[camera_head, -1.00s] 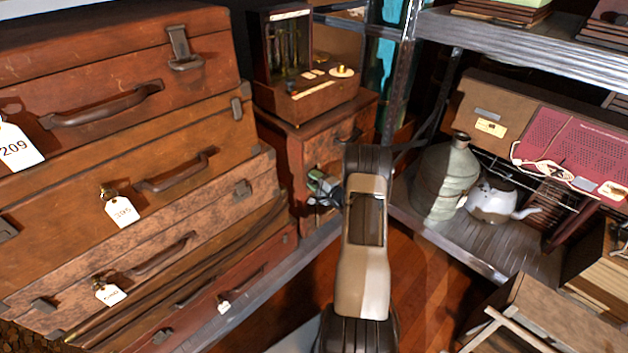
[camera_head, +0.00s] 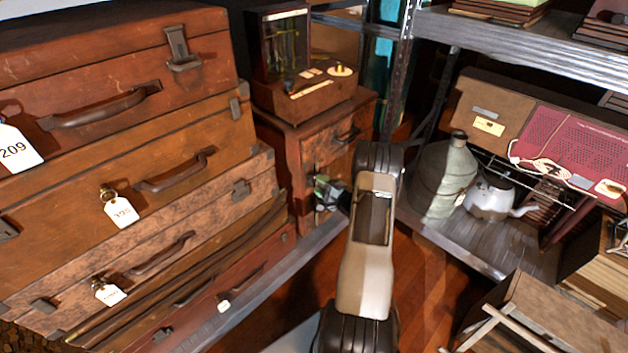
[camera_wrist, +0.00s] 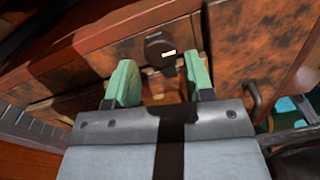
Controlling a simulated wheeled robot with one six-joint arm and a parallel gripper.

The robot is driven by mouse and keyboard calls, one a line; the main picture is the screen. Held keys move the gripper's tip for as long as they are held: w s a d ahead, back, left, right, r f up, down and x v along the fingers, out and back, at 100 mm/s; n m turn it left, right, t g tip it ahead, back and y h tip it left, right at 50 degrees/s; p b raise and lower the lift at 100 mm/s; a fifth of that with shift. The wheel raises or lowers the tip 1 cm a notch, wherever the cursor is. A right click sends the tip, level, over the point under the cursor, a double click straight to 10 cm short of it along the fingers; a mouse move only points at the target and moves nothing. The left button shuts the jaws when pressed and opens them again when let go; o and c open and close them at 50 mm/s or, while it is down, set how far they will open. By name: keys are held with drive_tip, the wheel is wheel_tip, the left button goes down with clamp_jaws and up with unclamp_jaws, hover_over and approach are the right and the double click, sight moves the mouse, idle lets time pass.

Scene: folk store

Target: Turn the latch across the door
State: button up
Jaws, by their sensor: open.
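A small brown wooden cabinet (camera_head: 324,146) stands beyond my arm. In the wrist view its reddish-brown wood front (camera_wrist: 104,52) fills the upper part. A dark, rounded fitting with a pale slot, which looks like the latch (camera_wrist: 157,42), sits on this front just ahead of my gripper (camera_wrist: 159,62). My gripper is open, its two green fingers on either side of the line to the latch. I see no grip on it and cannot tell whether a finger touches it. In the head view my arm and gripper cover the cabinet's lower right, and I cannot make out the latch there.
Stacked suitcases (camera_head: 130,130) with tags fill the left. A wooden instrument box (camera_head: 303,98) sits on the cabinet. A metal shelf (camera_head: 480,240) at right bears a grey-green jug (camera_head: 442,180) and a white kettle (camera_head: 490,198). Wooden floor shows between.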

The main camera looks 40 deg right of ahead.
drive_tip(key=s+d, duration=0.1)
drive_tip(key=s, duration=0.8)
drive_tip(key=shift+s+d+f+p, duration=0.15)
drive_tip(key=shift+s+d+p, duration=0.1)
drive_tip(key=shift+d+p, duration=0.05)
idle(0.5)
drive_tip(key=s+d+f+n+g+h, duration=0.3)
drive_tip(key=d+f+n+g+h, duration=0.15)
drive_tip(key=f+g, duration=0.35)
drive_tip(key=s+a+r+n+g+h+p, duration=0.1)
drive_tip(key=s+a+r+n+g+p, duration=0.25)
drive_tip(key=r, duration=0.45)
drive_tip(key=s+a+r+n+g+h+p, duration=0.1)
drive_tip(key=s+a+r+n+g+p, duration=0.15)
drive_tip(key=a+r+g, duration=0.4)
drive_tip(key=s+a+r+n+t+y+p, duration=0.1)
drive_tip(key=a+r+n+p, duration=0.1)
drive_tip(key=a+r, duration=0.6)
drive_tip(key=s+a+r+n+t+y+p, duration=0.1)
drive_tip(key=a+r+n+p, duration=0.2)
drive_tip(key=r, duration=1)
drive_tip(key=s+a+r+n+t+y+p, duration=0.1)
drive_tip(key=a+r+p, duration=0.4)
drive_tip(key=a+r, duration=0.6)
drive_tip(key=shift+s+a+r+n+p, duration=0.15)
drive_tip(key=shift+a+n+p, duration=0.15)
drive_tip(key=shift+a+n, duration=0.5)
